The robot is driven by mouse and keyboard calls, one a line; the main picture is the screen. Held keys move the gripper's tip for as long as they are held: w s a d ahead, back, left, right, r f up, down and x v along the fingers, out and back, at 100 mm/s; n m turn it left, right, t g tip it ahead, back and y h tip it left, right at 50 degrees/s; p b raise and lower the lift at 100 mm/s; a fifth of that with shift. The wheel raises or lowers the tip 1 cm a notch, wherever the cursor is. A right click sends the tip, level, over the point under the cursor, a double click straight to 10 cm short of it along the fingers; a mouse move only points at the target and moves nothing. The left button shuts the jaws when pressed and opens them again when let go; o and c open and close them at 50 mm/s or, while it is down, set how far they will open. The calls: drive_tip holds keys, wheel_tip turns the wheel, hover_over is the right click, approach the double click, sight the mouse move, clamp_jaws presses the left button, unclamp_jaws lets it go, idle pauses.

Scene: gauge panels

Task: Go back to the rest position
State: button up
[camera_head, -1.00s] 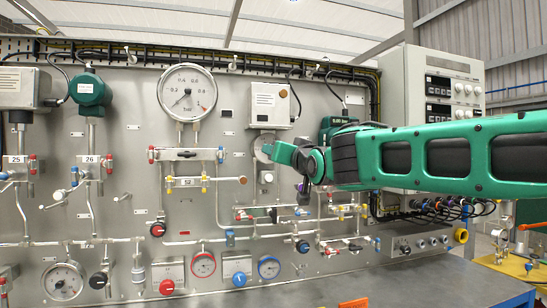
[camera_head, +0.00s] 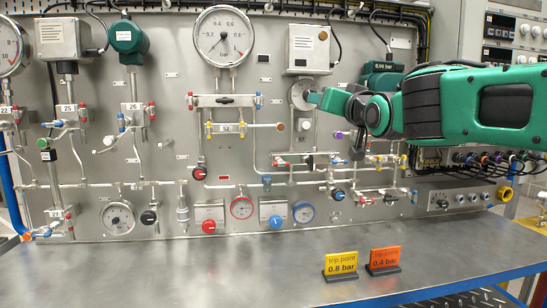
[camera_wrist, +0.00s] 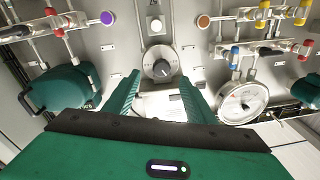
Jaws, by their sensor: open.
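My gripper (camera_head: 314,97) is at the end of my green arm, in front of the gauge panel (camera_head: 170,155), beside a round grey dial (camera_head: 299,94) below a white box. In the wrist view my gripper (camera_wrist: 163,98) has its two green fingers spread wide, with nothing held between them. The grey dial with a dark knob (camera_wrist: 161,65) shows beyond and between the fingertips. I cannot tell how far the fingertips are from the dial.
A large pressure gauge (camera_head: 223,36) sits left of my arm. Valves and pipes cover the panel around and below it. A yellow sign (camera_head: 341,263) and an orange sign (camera_head: 384,258) stand on the metal bench (camera_head: 220,275), which is otherwise clear.

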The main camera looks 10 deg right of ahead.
drive_tip(key=s+d+f+m+g+h, duration=0.1)
drive_tip(key=s+d+f+g, duration=0.3)
drive_tip(key=f, duration=0.5)
drive_tip(key=s+d+f+g+h, duration=0.1)
drive_tip(key=s+d+f+g, duration=0.1)
drive_tip(key=s+d+f, duration=0.5)
drive_tip(key=s+d+f+m+g+h, duration=0.1)
drive_tip(key=d+f+g, duration=0.35)
drive_tip(key=f, duration=0.65)
drive_tip(key=s+f+g, duration=0.2)
drive_tip(key=s+f, duration=0.3)
drive_tip(key=s, duration=0.3)
drive_tip(key=s+f+m+g+y, duration=0.1)
drive_tip(key=s+f+g, duration=0.2)
drive_tip(key=s, duration=0.6)
drive_tip(key=s+f+m+g+y, duration=0.1)
drive_tip(key=s+f+g, duration=0.2)
drive_tip(key=s+f, duration=0.5)
drive_tip(key=shift+s+d, duration=0.35)
drive_tip(key=shift+s, duration=0.3)
